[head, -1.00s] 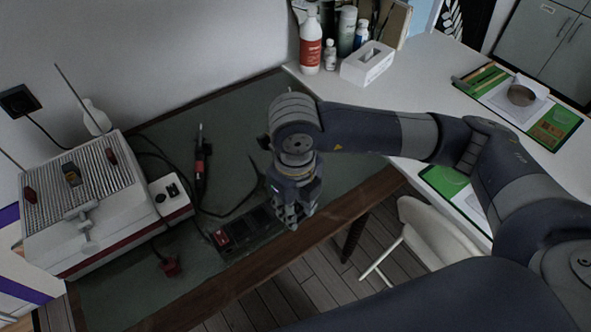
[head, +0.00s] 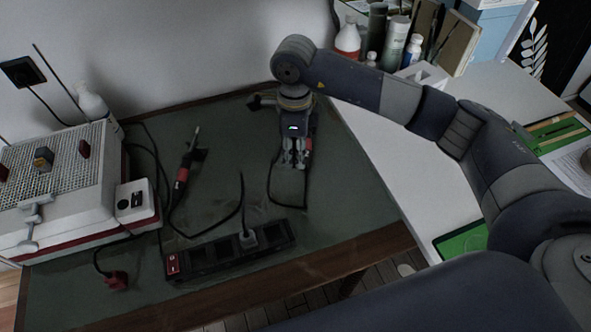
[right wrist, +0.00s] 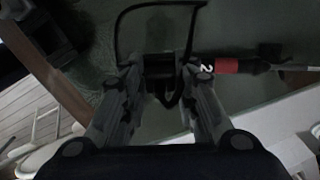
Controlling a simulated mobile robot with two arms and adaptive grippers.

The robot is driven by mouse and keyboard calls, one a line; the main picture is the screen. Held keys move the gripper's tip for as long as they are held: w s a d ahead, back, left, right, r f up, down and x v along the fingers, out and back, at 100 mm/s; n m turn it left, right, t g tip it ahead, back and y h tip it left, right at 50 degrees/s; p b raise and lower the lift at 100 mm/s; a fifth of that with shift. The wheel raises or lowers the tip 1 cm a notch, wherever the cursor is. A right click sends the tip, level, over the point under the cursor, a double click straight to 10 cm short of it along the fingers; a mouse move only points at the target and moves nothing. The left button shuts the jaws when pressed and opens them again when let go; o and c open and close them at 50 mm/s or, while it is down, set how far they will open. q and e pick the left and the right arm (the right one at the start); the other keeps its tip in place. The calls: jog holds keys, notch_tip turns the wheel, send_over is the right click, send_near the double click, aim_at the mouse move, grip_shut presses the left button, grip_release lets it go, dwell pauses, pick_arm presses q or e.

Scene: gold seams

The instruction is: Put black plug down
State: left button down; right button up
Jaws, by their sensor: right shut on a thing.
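My right gripper (head: 296,163) points down over the far right part of the green mat (head: 345,190). In the right wrist view my right gripper (right wrist: 160,88) is shut on a small dark block, the black plug (right wrist: 160,86), mostly hidden by the fingers. A black cable (right wrist: 160,5) loops around beyond the fingers; in the head view a cable (head: 275,190) hangs beside them and runs onto the mat. I cannot tell whether the plug touches the mat. My left gripper is out of view.
A red-handled tool (right wrist: 226,66) lies close beside the right finger. A power strip (head: 205,258) with a grey plug (head: 248,239) in it lies near the front edge. Another red-handled iron (head: 183,172), a red plug (head: 117,281) and a white device (head: 60,180) are left. The mat's middle is mostly clear.

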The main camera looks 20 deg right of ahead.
notch_tip(320, 180, down, 3)
jog(key=shift+r, duration=0.2)
notch_tip(320, 180, down, 4)
jog(key=shift+f+p, duration=0.15)
jog(key=shift+p, duration=0.25)
jog(key=shift+f, duration=0.1)
jog(key=shift+f+b, duration=0.5)
jog(key=shift+b, duration=0.15)
jog(key=o, duration=1.1)
jog(key=shift+c, duration=0.2)
